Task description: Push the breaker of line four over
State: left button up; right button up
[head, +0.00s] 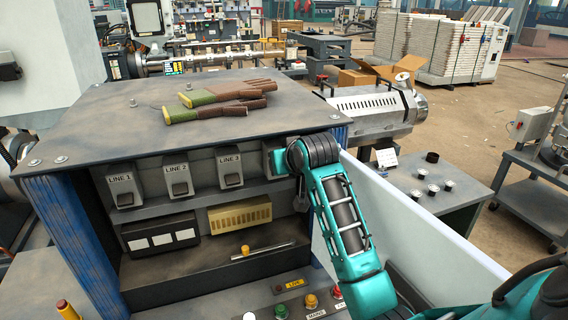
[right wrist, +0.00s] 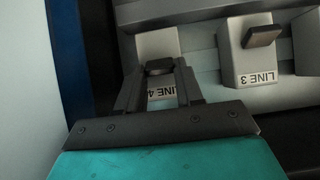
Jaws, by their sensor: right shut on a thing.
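The line four breaker (right wrist: 158,43) is a grey box with a "LINE 4" label, seen upside down in the right wrist view. My right gripper (right wrist: 158,70) is shut on its dark lever, one finger on each side. The fingers partly cover the label and lever, so I cannot tell the lever's exact position. In the head view my right arm and gripper (head: 283,160) reach the right end of the breaker row and hide most of this breaker. My left gripper is not in view.
Breakers for line one (head: 123,191), line two (head: 177,180) and line three (head: 229,168) stand to the left in the row. The cabinet top (head: 130,118) overhangs them, with gloves (head: 222,100) on it. A pale panel (head: 420,240) stands close on the right.

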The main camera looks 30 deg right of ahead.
jog(key=o, duration=1)
jog(key=shift+o, duration=0.2)
jog(key=v, duration=1.3)
jog(key=shift+w, duration=0.1)
